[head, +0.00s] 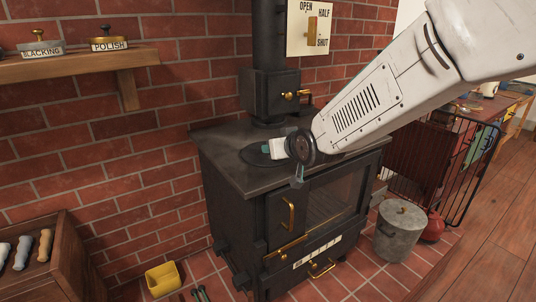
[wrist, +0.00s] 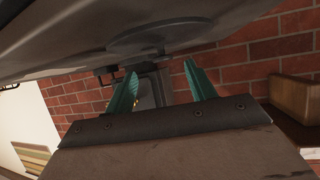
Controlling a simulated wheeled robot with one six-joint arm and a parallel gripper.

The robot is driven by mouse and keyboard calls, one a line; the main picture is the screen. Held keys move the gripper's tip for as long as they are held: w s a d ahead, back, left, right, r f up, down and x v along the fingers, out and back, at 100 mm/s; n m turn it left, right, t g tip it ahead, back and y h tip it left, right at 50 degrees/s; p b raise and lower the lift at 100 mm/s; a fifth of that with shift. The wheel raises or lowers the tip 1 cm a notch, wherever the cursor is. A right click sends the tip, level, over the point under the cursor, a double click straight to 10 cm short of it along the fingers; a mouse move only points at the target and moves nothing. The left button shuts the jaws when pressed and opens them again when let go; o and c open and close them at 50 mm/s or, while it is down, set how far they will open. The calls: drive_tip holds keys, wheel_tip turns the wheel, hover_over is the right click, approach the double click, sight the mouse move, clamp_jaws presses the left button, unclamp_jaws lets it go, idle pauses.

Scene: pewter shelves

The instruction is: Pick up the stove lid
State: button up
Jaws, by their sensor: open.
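The black stove (head: 300,215) stands against the brick wall. A round, dark, flat stove lid (head: 252,157) lies on its top plate, partly hidden by my gripper (head: 268,150). In the wrist view, which is tilted over, the dark disc of the lid (wrist: 160,36) shows at the top, beyond the teal fingertips. My gripper (wrist: 161,67) is open, with a clear gap and nothing between its fingers. It is over the stove top close to the lid; whether it touches the lid I cannot tell.
The flue pipe (head: 269,45) and its brass-knobbed box (head: 270,95) rise behind the lid. A wall shelf (head: 75,65) with two tins is at the left. A grey lidded pot (head: 400,232) and a black wire guard (head: 455,175) stand at the right.

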drive_tip(key=x, duration=0.6)
drive_tip(key=shift+a+r, duration=0.15)
drive_tip(key=shift+r, duration=0.15)
clamp_jaws()
drive_tip(key=shift+w+r, duration=0.1)
drive_tip(key=shift+r, duration=0.05)
